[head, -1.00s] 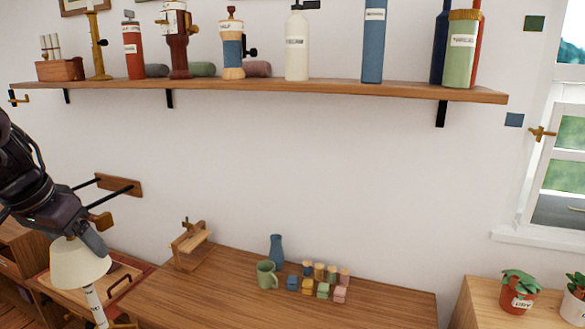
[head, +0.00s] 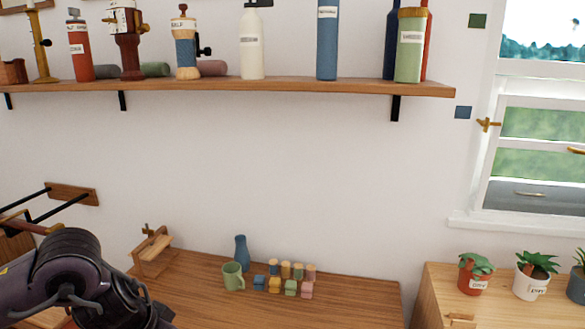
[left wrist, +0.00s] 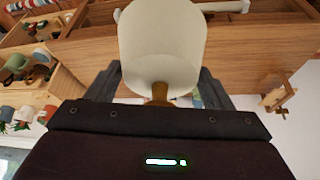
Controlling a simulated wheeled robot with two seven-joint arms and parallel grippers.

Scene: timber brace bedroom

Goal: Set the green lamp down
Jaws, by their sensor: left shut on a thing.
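A lamp with a pale cream shade (left wrist: 160,45) fills the middle of the left wrist view; I see no green on it. A brown knob or stem (left wrist: 160,92) shows at the shade's near end. My left gripper (left wrist: 160,84) has a dark finger on each side of this end and is shut on the lamp. A white rod (left wrist: 222,7), perhaps its post, shows beyond the shade. In the head view my left arm comes in at the lower left; its gripper and the lamp are out of frame. My right gripper is not in view.
A wooden desk (head: 350,300) holds a green mug (head: 233,276), a blue vase (head: 241,252), several coloured blocks (head: 290,287) and a small wooden stand (head: 152,250). Its front right is bare. A loaded shelf (head: 270,88) hangs above. Potted plants (head: 474,279) stand at right.

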